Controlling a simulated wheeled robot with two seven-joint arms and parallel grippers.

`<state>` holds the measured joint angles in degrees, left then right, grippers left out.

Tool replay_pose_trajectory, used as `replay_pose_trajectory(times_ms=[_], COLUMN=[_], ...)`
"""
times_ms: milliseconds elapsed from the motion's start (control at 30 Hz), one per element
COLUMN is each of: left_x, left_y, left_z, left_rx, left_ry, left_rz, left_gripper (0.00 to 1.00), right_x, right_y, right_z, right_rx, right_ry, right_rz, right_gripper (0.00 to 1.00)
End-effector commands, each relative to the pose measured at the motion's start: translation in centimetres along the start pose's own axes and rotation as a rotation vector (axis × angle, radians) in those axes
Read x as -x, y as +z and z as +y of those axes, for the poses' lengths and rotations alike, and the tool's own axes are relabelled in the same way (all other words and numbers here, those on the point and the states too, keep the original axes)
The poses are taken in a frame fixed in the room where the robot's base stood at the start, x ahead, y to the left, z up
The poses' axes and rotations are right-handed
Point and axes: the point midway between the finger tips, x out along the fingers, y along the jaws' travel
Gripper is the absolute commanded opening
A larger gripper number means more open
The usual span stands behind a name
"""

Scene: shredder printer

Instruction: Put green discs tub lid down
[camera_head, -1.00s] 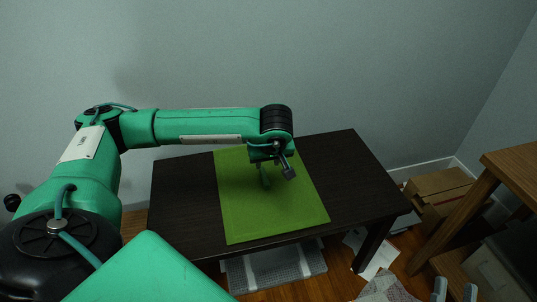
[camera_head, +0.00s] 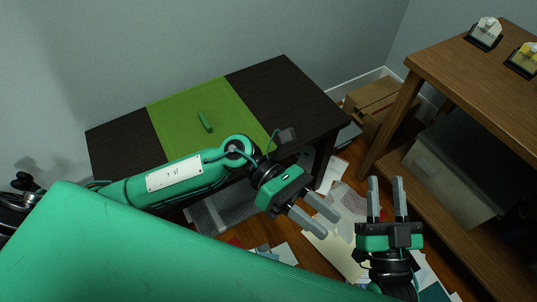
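A small, elongated green piece (camera_head: 205,121), which looks like the lid, rests on the green mat (camera_head: 172,108) on the dark table. Its exact shape is hard to tell at this size. My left gripper (camera_head: 330,225) is open and empty, in front of the table's edge and well away from the green piece. My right gripper (camera_head: 386,180) is open and empty, pointing up the picture, between the table and the wooden shelf. No green discs tub is clearly in view.
The dark table (camera_head: 280,85) is bare beside the mat. A wooden shelf unit (camera_head: 470,80) at right holds a white item (camera_head: 487,30) and a yellow item (camera_head: 524,56) in dark holders. Cardboard boxes (camera_head: 375,98) and papers (camera_head: 335,175) lie on the floor.

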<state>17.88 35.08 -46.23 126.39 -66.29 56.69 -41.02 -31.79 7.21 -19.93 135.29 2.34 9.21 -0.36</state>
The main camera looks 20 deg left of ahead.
Motion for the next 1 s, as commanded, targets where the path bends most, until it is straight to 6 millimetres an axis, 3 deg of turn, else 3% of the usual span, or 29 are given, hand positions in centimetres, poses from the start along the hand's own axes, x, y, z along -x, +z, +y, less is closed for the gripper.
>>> replay_pose_trajectory(times_ms=[67,167,300,400,533,700,833,1000], left_x=[-1.0,-0.5,2.3,5.2,9.1,12.8,14.0,14.4], left_y=[2.6,5.8,8.8,9.5,8.1,4.4,2.3,1.5], left_z=[-1.5,-2.3,-2.1,-1.3,0.3,1.9,2.3,2.5], left_rx=[0.170,0.401,0.740,0.984,1.290,1.586,1.704,1.747], left_ry=[-0.055,-0.130,-0.261,-0.375,-0.551,-0.778,-0.892,-0.938], left_rz=[-0.216,-0.479,-0.832,-1.073,-1.368,-1.654,-1.768,-1.809], left_gripper=[0.38,0.38,0.38,0.38,0.38,0.38,0.38,0.38], right_x=[0.0,0.0,0.0,0.0,0.0,0.0,0.0,0.0], right_y=[0.0,0.0,0.0,0.0,-0.1,-0.1,-0.1,-0.1], right_z=[0.0,0.0,0.0,0.0,0.0,0.0,0.0,0.0], right_rx=[0.000,0.000,0.000,0.000,0.000,0.000,0.000,0.000], right_ry=[0.000,0.000,0.000,0.000,0.000,0.000,0.000,0.000], right_rz=[0.000,0.001,0.001,0.001,0.001,0.002,0.002,0.002], right_gripper=[0.36,0.36,0.36,0.36,0.36,0.36,0.36,0.36])
